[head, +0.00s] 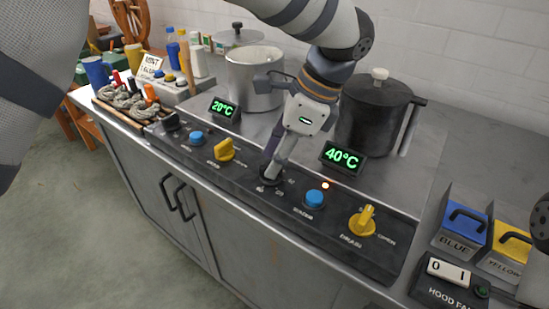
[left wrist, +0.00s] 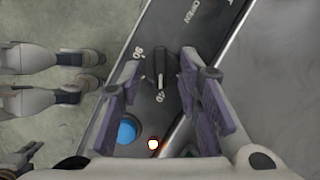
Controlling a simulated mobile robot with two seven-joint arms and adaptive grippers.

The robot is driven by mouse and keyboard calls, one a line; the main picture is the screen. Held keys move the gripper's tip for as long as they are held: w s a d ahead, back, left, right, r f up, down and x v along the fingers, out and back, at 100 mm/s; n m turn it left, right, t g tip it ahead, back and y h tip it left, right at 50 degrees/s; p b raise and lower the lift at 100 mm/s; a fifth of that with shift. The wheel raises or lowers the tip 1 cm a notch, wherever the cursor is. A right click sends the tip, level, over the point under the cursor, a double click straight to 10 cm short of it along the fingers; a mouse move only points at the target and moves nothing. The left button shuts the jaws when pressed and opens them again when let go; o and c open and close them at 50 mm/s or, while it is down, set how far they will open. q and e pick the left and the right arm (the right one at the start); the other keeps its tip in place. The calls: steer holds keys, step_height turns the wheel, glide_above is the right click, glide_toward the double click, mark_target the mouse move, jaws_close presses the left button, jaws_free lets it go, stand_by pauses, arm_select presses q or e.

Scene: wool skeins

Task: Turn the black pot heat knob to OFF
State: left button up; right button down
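The black pot (head: 372,112) stands lidded on the steel counter at the right, behind a display (head: 342,157) reading 40°C. Its black heat knob (left wrist: 163,72) shows in the left wrist view, its white mark toward the printed 40; 90 is printed at its upper left. In the head view my gripper mostly hides this knob. My left gripper (head: 270,174) is down at the panel. In the left wrist view its purple-padded fingers (left wrist: 158,70) stand apart on either side of the knob, the right one very close; contact is unclear.
A blue button (head: 314,198) with a lit red lamp (head: 325,185) and a yellow drain knob (head: 362,221) lie right of the gripper. A steel pot (head: 254,78) with a 20°C display (head: 224,109) stands left. Blue (head: 462,230) and yellow (head: 507,252) boxes stand far right.

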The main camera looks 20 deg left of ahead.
arm_select(q)
steer(key=shift+x, duration=0.75)
arm_select(e)
steer(key=shift+w, duration=0.1)
arm_select(q)
steer(key=shift+c, duration=0.6)
jaws_close()
steer(key=n+g, duration=0.1)
steer(key=n, duration=0.1)
steer(key=shift+w+f+n, duration=0.1)
steer(key=shift+n, duration=0.2)
steer(key=n+g+h, duration=0.1)
steer(key=n, duration=0.2)
steer(key=shift+n, duration=0.3)
steer(key=n+h, duration=0.1)
steer(key=n, duration=0.1)
steer(key=n+g+h, duration=0.1)
steer(key=n, duration=0.2)
steer(key=shift+w+a+n+b, duration=0.1)
steer(key=shift+a+n+b, duration=0.05)
steer(key=shift+n+b, duration=0.2)
arm_select(e)
steer(key=shift+s+f, duration=0.4)
steer(key=shift+s, duration=0.1)
arm_select(q)
steer(key=shift+g, duration=0.3)
